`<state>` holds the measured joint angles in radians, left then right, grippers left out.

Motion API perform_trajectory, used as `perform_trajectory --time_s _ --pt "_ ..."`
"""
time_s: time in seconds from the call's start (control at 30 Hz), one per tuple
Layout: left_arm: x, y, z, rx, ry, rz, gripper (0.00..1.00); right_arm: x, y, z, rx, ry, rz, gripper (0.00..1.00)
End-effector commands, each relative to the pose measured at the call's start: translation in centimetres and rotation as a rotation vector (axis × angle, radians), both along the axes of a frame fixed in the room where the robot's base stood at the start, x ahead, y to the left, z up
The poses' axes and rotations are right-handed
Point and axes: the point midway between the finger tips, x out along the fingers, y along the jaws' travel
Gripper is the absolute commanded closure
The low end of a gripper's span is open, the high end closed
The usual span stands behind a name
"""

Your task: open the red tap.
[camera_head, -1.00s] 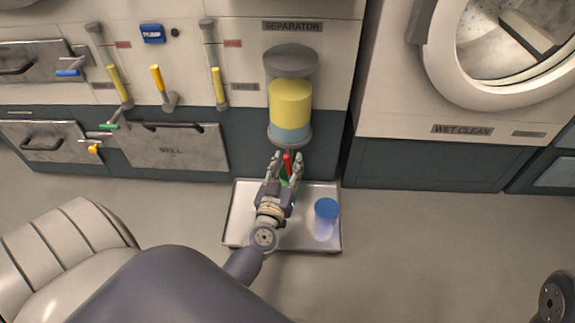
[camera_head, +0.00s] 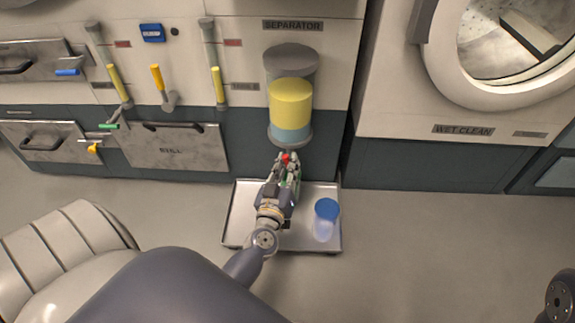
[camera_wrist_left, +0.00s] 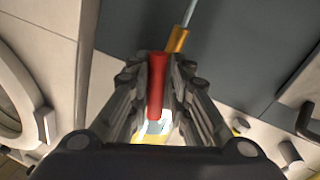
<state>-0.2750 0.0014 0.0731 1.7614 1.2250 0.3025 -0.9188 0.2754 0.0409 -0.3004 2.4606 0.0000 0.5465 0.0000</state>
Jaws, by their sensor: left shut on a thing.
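The red tap handle (camera_wrist_left: 156,85) stands between the fingers of my left gripper (camera_wrist_left: 155,90) in the left wrist view. In the head view only a small red part of the handle (camera_head: 286,158) shows at the fingertips. My left gripper (camera_head: 286,165) is shut on it, below the separator vessel (camera_head: 291,100) with its yellow layer over blue. A brass-coloured fitting (camera_wrist_left: 177,40) with a thin pipe shows beside the handle. The tap's body is mostly hidden by my fingers. My right gripper is not in view.
A metal tray (camera_head: 237,215) lies on the floor under my left arm, with a blue-topped beaker (camera_head: 326,219) on its right side. The floor to the right is clear.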

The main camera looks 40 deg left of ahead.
Motion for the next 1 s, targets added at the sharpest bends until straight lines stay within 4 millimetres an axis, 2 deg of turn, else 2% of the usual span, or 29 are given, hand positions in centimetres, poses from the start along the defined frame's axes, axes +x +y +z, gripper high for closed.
perform_trajectory --time_s 0.07,0.1,0.17,0.57,0.77,1.0 --pt "0.1 -0.2 0.1 0.000 -0.001 -0.006 1.00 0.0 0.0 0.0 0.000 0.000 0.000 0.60" --pt "0.1 -0.2 0.1 0.000 0.000 -0.005 0.73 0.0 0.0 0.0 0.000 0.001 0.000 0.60" --pt "0.1 -0.2 0.1 0.000 0.000 -0.005 0.62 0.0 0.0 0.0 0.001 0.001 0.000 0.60" --pt "-0.4 -0.2 -0.1 0.000 0.001 -0.002 0.62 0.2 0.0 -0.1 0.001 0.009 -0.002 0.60" --pt "-3.0 -1.2 -0.2 -0.001 0.003 -0.002 0.62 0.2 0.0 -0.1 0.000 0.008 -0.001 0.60" --pt "-7.5 -2.8 -0.4 0.000 0.005 -0.003 0.62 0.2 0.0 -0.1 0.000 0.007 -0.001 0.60"
